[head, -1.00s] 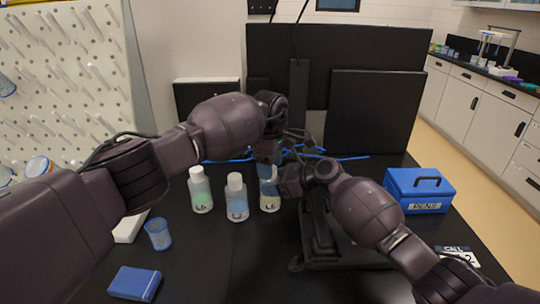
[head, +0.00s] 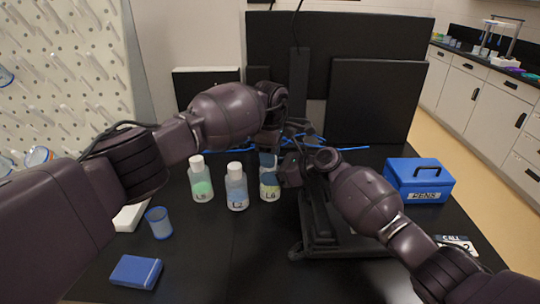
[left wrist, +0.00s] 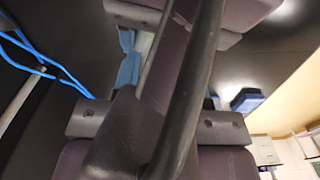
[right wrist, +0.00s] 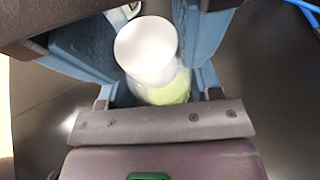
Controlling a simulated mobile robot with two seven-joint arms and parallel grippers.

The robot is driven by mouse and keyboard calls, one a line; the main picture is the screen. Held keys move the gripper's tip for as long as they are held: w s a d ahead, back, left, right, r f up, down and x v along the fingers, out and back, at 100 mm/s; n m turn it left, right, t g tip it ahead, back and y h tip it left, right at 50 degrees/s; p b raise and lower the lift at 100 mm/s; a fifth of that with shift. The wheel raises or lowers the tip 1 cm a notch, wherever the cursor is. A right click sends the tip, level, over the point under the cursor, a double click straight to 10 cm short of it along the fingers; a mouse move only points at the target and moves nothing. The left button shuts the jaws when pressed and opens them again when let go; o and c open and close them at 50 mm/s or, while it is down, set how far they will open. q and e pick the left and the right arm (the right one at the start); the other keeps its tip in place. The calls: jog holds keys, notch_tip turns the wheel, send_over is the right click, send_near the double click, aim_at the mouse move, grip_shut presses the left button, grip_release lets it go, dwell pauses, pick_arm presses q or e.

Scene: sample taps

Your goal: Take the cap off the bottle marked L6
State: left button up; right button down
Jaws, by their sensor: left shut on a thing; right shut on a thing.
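The bottle marked L6 (head: 270,193) stands on the black table, the rightmost of three bottles, with yellow-green contents. Its top is hidden by my grippers in the head view. In the right wrist view its white cap (right wrist: 146,46) sits over the bottle (right wrist: 165,91); I cannot tell whether there is a gap between them. My right gripper (head: 279,172) is shut on the bottle from the right, its blue fingers on either side. My left gripper (head: 267,157) comes from above and is shut on the cap; its grip is mostly hidden by cables in the left wrist view.
The bottles L5 (head: 201,185) and L2 (head: 236,190) stand close to the left. A blue cup (head: 158,223) and blue box (head: 135,271) are at front left. A blue PENS case (head: 419,184) is at right. Blue cables (head: 340,149) lie behind.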

pick_arm(q)
jog(key=n, duration=0.5)
jog(key=o, duration=1)
jog(key=shift+r, duration=0.15)
